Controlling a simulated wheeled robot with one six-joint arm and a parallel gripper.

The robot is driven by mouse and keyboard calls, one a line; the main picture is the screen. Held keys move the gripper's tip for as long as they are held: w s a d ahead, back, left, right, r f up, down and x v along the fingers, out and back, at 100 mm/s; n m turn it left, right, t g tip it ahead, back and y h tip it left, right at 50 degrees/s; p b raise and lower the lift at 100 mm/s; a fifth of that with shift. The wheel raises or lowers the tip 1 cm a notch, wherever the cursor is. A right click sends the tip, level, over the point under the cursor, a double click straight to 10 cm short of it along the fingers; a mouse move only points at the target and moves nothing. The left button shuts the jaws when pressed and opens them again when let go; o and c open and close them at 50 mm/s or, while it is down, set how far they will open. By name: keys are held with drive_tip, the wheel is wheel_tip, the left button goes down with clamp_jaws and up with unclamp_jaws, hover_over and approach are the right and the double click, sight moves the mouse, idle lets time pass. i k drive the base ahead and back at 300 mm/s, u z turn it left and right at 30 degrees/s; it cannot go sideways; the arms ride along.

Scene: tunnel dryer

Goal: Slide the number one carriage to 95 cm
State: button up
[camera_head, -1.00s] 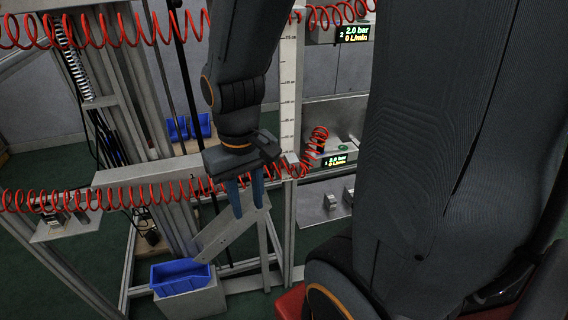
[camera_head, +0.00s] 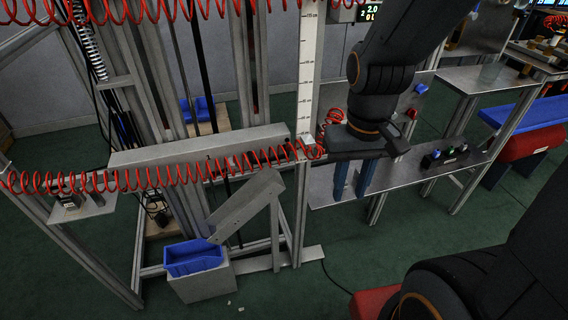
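A white vertical scale (camera_head: 309,70) with dark tick marks stands on a post; most of its numbers are too small to read. A grey horizontal beam (camera_head: 200,148) meets the scale at its lower end. It may be the number one carriage, but no number on it is legible. My gripper (camera_head: 353,182) hangs to the right of the scale, with its two blue fingers pointing down. The fingers are apart and nothing shows between them. My arm hides part of the area behind.
Red coiled hoses (camera_head: 120,178) run across the beam and along the top. A slanted grey plate (camera_head: 245,205) and a blue bin (camera_head: 193,257) are below. A metal bench (camera_head: 425,160) with buttons stands behind my gripper. A display (camera_head: 372,12) is partly cut off at the top.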

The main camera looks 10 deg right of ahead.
sight(228, 144)
drive_tip(key=k, duration=0.4)
drive_tip(key=u, duration=0.8)
drive_tip(key=i, duration=0.5)
drive_tip(key=u, duration=0.05)
